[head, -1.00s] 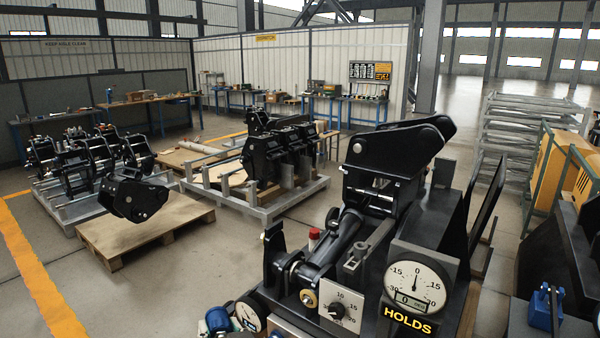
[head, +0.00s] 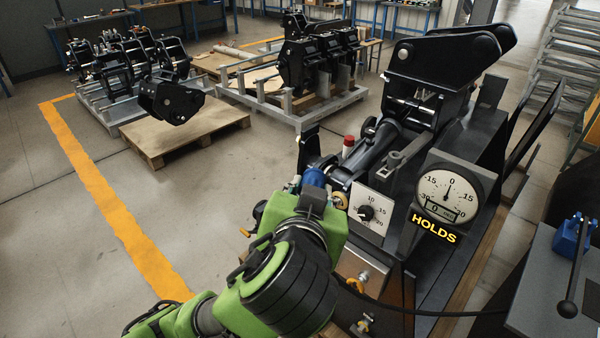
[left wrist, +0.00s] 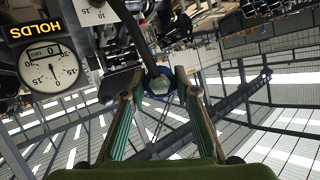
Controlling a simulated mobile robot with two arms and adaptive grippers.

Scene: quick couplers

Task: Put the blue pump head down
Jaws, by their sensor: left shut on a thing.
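My left gripper (left wrist: 160,92) is shut on the blue pump head. In the left wrist view the blue pump head (left wrist: 152,74) shows between the fingertips, with a pale round face towards the camera. In the head view a blue part of the pump head (head: 314,178) shows just past my green wrist, close to the test bench's front left and its brass fitting (head: 342,200). My wrist hides most of it and the fingers, so I cannot tell whether it touches the bench. My right gripper is not in view.
The black bench carries a dial gauge (head: 447,194), a HOLDS sign (head: 434,229) and a knob plate (head: 370,212). A blue lever pump (head: 572,238) stands on a grey top at right. A black hose (head: 430,312) runs towards it.

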